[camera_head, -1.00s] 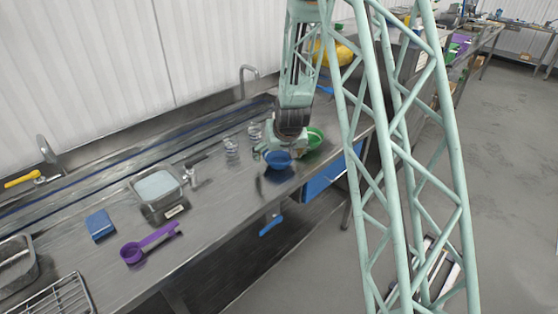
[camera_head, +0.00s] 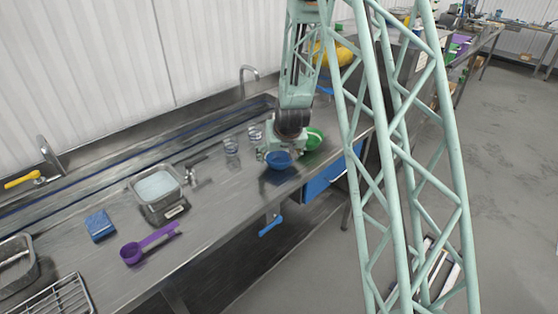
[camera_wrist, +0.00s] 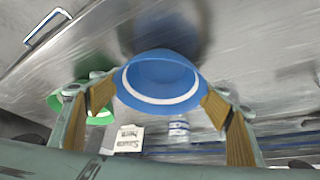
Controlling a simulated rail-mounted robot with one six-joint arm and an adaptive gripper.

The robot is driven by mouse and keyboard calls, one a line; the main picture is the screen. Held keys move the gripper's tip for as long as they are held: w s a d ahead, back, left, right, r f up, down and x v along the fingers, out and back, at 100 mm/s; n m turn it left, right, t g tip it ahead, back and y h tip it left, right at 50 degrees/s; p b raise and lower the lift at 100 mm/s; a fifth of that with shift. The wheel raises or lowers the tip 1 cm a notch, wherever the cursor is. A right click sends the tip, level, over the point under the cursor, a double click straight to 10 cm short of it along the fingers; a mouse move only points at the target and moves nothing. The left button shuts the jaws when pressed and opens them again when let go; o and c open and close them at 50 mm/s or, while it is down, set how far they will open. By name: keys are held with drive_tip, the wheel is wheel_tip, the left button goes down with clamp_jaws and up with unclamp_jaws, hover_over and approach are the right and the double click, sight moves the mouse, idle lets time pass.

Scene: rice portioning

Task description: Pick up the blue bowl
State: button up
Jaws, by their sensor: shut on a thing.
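The blue bowl (camera_head: 279,161) is near the front edge of the steel counter, just left of a green bowl (camera_head: 314,138). In the wrist view the blue bowl (camera_wrist: 160,80) has a white band and sits between my two tan finger pads. My gripper (camera_wrist: 160,98) is shut on it, one finger at each side of the rim. My gripper also shows over the bowl in the head view (camera_head: 279,154). A dark reflection shows on the counter by the bowl. I cannot tell whether the bowl touches the counter.
Clear glasses (camera_head: 232,146) stand left of my gripper. A metal container on a scale (camera_head: 160,190), a blue sponge (camera_head: 100,225) and a purple scoop (camera_head: 150,243) lie further left. The counter between the scoop and bowl is clear.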

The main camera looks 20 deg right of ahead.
drive_tip(key=shift+r, duration=0.1)
drive_tip(key=shift+r, duration=1.65)
drive_tip(key=s+a+r, duration=0.1)
drive_tip(key=s+a, duration=0.2)
drive_tip(key=s, duration=1.2)
drive_tip(key=shift+s+r, duration=0.3)
drive_tip(key=shift+s, duration=0.05)
